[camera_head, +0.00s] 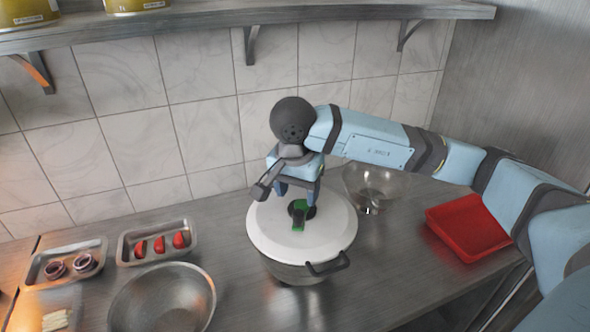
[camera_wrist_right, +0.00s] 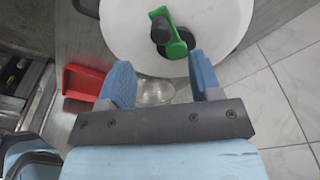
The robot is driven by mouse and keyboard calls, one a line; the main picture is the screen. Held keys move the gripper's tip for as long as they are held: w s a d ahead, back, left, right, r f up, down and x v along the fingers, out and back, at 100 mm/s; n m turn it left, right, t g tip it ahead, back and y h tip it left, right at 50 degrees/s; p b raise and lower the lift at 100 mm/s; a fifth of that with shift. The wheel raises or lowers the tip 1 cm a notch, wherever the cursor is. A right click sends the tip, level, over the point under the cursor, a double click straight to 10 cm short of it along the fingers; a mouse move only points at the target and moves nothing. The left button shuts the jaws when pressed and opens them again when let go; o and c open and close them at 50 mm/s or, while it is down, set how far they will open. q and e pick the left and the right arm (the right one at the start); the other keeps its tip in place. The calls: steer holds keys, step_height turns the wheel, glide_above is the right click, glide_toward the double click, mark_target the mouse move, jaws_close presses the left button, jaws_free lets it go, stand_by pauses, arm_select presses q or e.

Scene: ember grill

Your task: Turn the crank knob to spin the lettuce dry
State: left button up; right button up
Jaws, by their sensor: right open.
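The salad spinner (camera_head: 275,240) stands on the steel counter, with a white lid and a side handle. Its green crank (camera_head: 300,213) sits near the middle of the lid; in the right wrist view the green crank arm (camera_wrist_right: 177,45) carries a dark knob (camera_wrist_right: 160,30). My right gripper (camera_head: 297,192) is above the lid, just behind the crank in the head view. Its two blue fingers (camera_wrist_right: 163,72) are spread apart in the wrist view, with nothing between them and the knob beyond their tips. The lettuce is hidden under the lid. My left gripper does not show.
A clear glass bowl (camera_head: 371,188) stands behind the spinner to the right, and a red tray (camera_head: 468,228) lies farther right. A steel bowl (camera_head: 162,300) and small trays with tomato pieces (camera_head: 160,243) and onion rings (camera_head: 68,266) are left. A shelf (camera_head: 250,22) runs above.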

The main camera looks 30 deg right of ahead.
mark_target(297, 212)
steer(key=f, duration=0.5)
steer(key=f+p, duration=0.1)
steer(key=f, duration=0.1)
steer(key=shift+w+d+f, duration=0.3)
steer(key=shift+f, duration=0.05)
steer(key=c, duration=1)
steer(key=shift+w, duration=0.1)
